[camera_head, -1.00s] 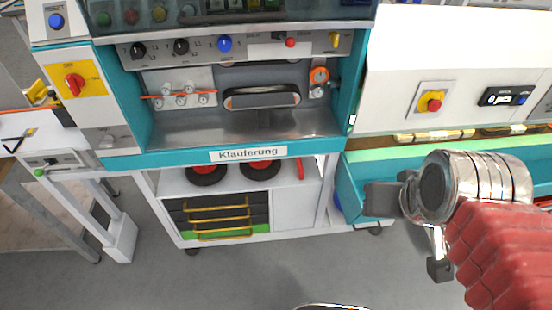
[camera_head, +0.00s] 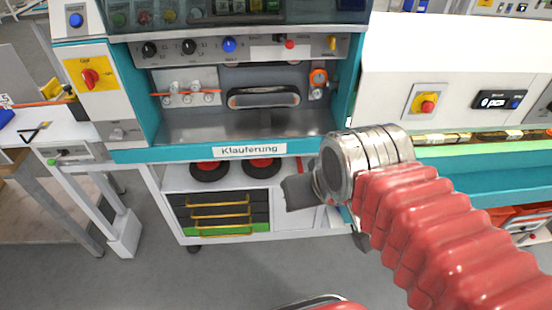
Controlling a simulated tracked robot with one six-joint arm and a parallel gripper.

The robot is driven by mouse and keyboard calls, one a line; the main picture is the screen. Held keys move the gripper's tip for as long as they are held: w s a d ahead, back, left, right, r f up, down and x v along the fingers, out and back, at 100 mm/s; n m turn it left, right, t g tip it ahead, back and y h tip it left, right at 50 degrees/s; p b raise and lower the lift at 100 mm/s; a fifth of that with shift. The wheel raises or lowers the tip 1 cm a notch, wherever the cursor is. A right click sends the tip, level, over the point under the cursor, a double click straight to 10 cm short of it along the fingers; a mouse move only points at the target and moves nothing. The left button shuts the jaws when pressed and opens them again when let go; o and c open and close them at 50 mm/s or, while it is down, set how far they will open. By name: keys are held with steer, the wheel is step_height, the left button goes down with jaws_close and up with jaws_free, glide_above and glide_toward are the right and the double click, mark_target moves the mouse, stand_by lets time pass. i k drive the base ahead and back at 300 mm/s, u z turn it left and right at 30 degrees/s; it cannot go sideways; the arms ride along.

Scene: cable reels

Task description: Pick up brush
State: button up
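I cannot make out anything that is clearly a brush. My gripper (camera_head: 328,216) is in front of the lower right end of the white machine's shelf, at the end of a silver wrist and a red ribbed sleeve. Its two dark fingers stand apart, one to the left of the wrist and one below it. I see nothing between them. The wrist hides part of the machine's right side and the left end of the teal trough.
The machine bay (camera_head: 215,125) labelled "Klauferung" is above left of my gripper. Below it are two black-and-red reels (camera_head: 262,168) and a dark drawer unit (camera_head: 215,213) with yellow handles. A teal trough (camera_head: 490,178) lies right.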

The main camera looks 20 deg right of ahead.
mark_target(298, 159)
steer(key=u, duration=0.6)
steer(key=i, duration=1)
steer(key=u, duration=0.1)
